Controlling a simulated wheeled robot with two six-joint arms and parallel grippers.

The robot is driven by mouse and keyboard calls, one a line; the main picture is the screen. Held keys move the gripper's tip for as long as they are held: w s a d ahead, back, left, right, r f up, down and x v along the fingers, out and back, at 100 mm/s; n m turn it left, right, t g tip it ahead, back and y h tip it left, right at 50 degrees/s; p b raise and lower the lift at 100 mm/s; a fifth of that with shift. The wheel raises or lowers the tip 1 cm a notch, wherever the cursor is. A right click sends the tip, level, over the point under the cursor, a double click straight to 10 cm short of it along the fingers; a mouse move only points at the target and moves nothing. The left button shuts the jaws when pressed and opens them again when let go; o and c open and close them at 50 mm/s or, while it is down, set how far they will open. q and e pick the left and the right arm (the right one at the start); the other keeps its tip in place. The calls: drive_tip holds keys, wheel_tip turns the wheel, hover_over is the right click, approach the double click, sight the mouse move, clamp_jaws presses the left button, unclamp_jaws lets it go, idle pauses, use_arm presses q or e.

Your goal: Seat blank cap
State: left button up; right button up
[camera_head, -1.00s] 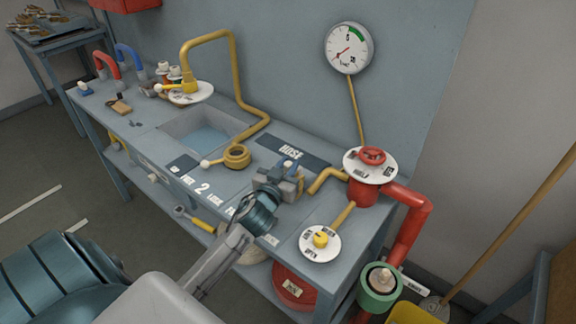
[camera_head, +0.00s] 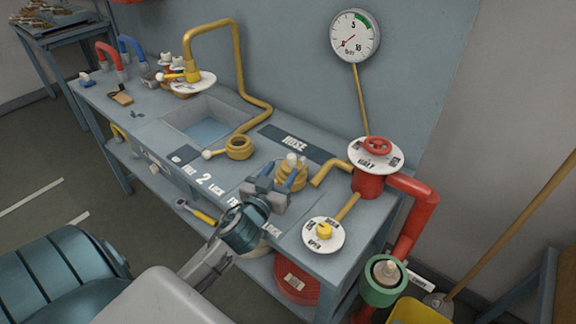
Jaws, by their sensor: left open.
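A yellow stepped fitting with white knobs on top (camera_head: 291,175) stands on the bench, just in front of the bent yellow pipe end (camera_head: 330,172). It looks like a cap, but I cannot tell whether it is the blank cap or how it is seated. My left gripper (camera_head: 282,180) is open at its near side, with blue-tipped fingers pointing at it. I cannot tell whether they touch it. A yellow ring with a white-knobbed lever (camera_head: 239,148) lies farther left by the sink. My right gripper is not in view.
A red valve with a white dial plate (camera_head: 368,180) stands at the bench's right end, below a wall gauge (camera_head: 355,37). A small white dial with a yellow knob (camera_head: 323,235) is at the front right. The sink (camera_head: 205,120) is at centre left.

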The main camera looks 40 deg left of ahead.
use_arm(q)
drive_tip(key=shift+s+d+b, duration=0.2)
drive_tip(key=shift+s, duration=0.7)
drive_tip(key=shift+s+d+b, duration=0.15)
drive_tip(key=shift+s, duration=0.75)
